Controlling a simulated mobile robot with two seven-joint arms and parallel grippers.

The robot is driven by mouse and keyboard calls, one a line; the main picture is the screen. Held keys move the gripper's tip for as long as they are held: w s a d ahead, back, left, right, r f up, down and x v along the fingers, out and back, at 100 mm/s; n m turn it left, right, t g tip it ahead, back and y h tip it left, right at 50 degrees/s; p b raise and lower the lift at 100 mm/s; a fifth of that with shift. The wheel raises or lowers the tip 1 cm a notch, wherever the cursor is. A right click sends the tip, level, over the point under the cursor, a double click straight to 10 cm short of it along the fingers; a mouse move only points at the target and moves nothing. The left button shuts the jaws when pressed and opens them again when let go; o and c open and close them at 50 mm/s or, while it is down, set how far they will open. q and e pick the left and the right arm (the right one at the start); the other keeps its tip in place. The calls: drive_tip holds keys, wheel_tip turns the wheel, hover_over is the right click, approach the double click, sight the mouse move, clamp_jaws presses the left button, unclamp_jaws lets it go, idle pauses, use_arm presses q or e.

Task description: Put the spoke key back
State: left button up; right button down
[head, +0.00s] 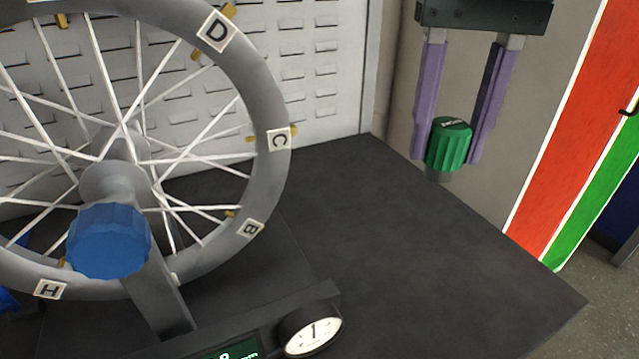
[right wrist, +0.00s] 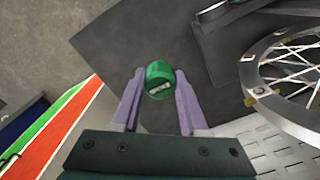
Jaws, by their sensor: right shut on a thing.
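The spoke key (head: 448,143) is a green ribbed knob with a grey lower end. My right gripper (head: 449,160) is shut on it, with the purple fingers on either side. It hangs at the upper right, to the right of the wheel, in front of the beige wall. In the right wrist view the green key (right wrist: 158,80) sits between the fingertips (right wrist: 158,78), and a light label mark shows on its top. My left gripper is not in view.
A spoked wheel (head: 272,95) with letter tags stands on the left, with a blue knob (head: 108,241) at its hub. A dial gauge (head: 312,331) is in front. The dark bench top (head: 400,235) is clear on the right. A red panel (head: 565,125) with a black hook stands far right.

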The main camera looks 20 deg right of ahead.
use_arm(q)
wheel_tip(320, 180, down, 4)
drive_tip(key=b, duration=0.3)
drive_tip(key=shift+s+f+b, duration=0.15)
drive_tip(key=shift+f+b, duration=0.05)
drive_tip(key=shift+b, duration=0.15)
use_arm(e)
wheel_tip(320, 180, down, 19)
drive_tip(key=shift+s+f, duration=0.1)
drive_tip(key=shift+f, duration=0.05)
drive_tip(key=shift+f, duration=0.1)
drive_tip(key=shift+c, duration=2.2)
unclamp_jaws()
